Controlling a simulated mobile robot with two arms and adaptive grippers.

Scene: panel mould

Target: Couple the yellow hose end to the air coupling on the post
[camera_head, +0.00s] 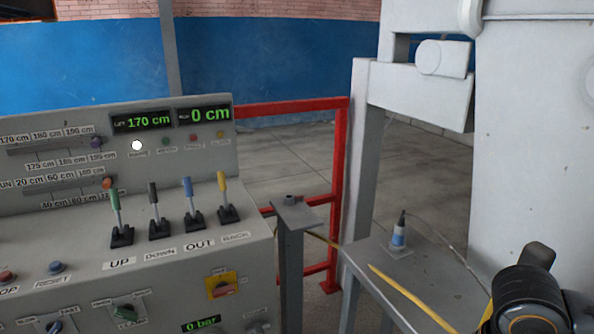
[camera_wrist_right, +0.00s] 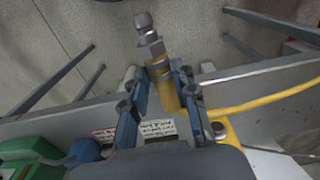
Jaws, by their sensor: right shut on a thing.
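My right gripper (camera_wrist_right: 166,84) is shut on the yellow hose end (camera_wrist_right: 161,72), which has a metal hex and a rounded metal tip pointing away from the fingers. The yellow hose (camera_wrist_right: 265,100) runs off to the right in the wrist view, and part of it shows at the lower right in the head view (camera_head: 408,295). The air coupling (camera_head: 290,198) is a small dark fitting on top of the grey post (camera_head: 291,265), right of the console. My right wrist shows at the lower right of the head view; its fingers are hidden there. My left gripper is not in view.
The control console (camera_head: 60,245) with coloured levers stands at the left. A red rail (camera_head: 337,190) stands behind, and a large grey machine frame (camera_head: 530,130) rises at the right.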

